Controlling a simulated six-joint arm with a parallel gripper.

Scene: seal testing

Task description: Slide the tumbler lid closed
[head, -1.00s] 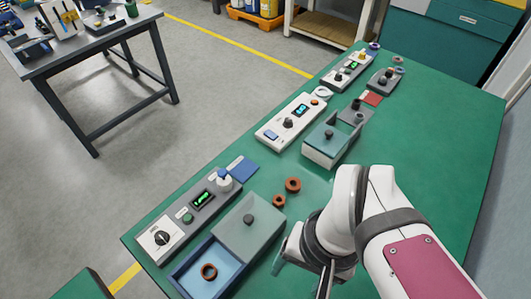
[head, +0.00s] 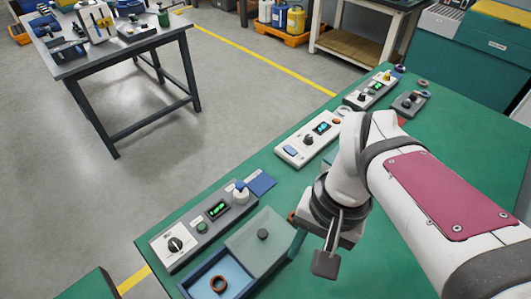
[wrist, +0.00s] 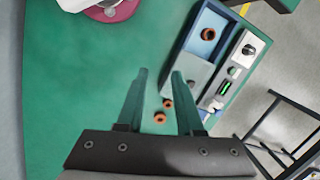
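The tumbler is an open-topped blue tray (head: 195,286) at the bench's front left. Its translucent grey-green lid (head: 248,252) with a dark knob (head: 263,235) covers the right part. The left part is uncovered, with a brown ring (head: 218,284) inside. The tumbler also shows at the upper right of the wrist view, with the lid (wrist: 198,74) pulled partly off the blue part. My gripper (wrist: 157,74) has two teal fingers spread apart with nothing between their tips. In the head view one teal finger (head: 297,243) is just right of the lid.
Two loose brown rings (wrist: 159,118) lie on the green bench; my arm mostly hides them in the head view. A control box (head: 205,223) with a green display stands behind the tumbler, beside a blue card (head: 262,184). Another control box (head: 308,142) stands farther back.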

